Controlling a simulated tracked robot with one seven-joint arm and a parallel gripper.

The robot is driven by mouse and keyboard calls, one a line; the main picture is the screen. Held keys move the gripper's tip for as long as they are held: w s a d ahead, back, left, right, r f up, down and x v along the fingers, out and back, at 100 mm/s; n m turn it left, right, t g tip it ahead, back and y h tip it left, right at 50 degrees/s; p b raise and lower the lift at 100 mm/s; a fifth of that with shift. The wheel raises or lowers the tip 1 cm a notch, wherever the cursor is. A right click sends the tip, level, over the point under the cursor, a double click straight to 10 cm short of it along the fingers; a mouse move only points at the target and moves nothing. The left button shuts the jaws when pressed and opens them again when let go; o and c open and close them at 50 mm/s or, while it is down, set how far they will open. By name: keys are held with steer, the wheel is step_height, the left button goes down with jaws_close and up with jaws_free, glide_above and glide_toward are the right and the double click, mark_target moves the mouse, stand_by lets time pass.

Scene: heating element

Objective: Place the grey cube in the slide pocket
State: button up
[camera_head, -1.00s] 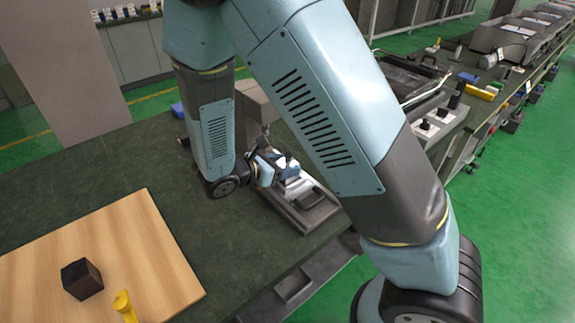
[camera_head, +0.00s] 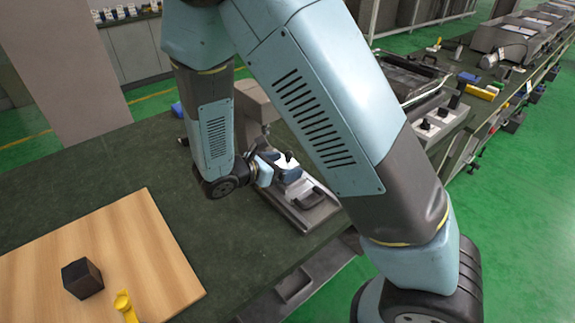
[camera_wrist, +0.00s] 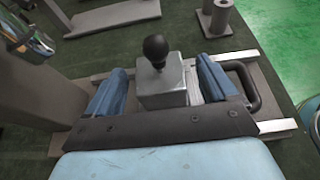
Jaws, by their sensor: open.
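A light grey cube (camera_wrist: 163,88) sits on the metal slide (camera_wrist: 272,126) in the wrist view. A black ball knob shows at its upper edge; I cannot tell if it is fixed to the cube. My gripper (camera_wrist: 160,92) is open, with one blue finger on each side of the cube. A gap shows at the left finger, and the right finger is close to the cube. The pocket's edges under the cube are hidden, so how it is seated is unclear. In the head view, my gripper (camera_head: 282,168) is over the slide (camera_head: 318,212), and the cube is hard to make out.
A dark cube (camera_head: 82,279) and a yellow piece (camera_head: 125,306) are on the wooden board (camera_head: 150,245) at the lower left. A grey machine column (camera_head: 254,105) stands close behind my gripper. A black handle (camera_wrist: 248,85) is right of the right finger.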

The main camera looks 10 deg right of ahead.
steer(key=v, duration=1.1)
steer(key=shift+s+a, duration=0.2)
steer(key=shift+a, duration=0.05)
steer(key=shift+r, duration=0.2)
steer(key=s+d+r+m+g+y, duration=0.1)
steer(key=d+r+m+g+y, duration=0.2)
steer(key=d+r+m, duration=0.45)
steer(key=d+r+m+g+y, duration=0.2)
steer(key=d+r+m+g, duration=0.25)
steer(key=d, duration=0.55)
steer(key=s+d+r+m+t+y, duration=0.5)
steer(key=s+d+r+m, duration=0.4)
steer(key=m, duration=0.3)
steer(key=shift+s+d+r+m+y, duration=0.25)
steer(key=shift+d+r+m+y, duration=0.15)
steer(key=shift+d+r+y, duration=0.4)
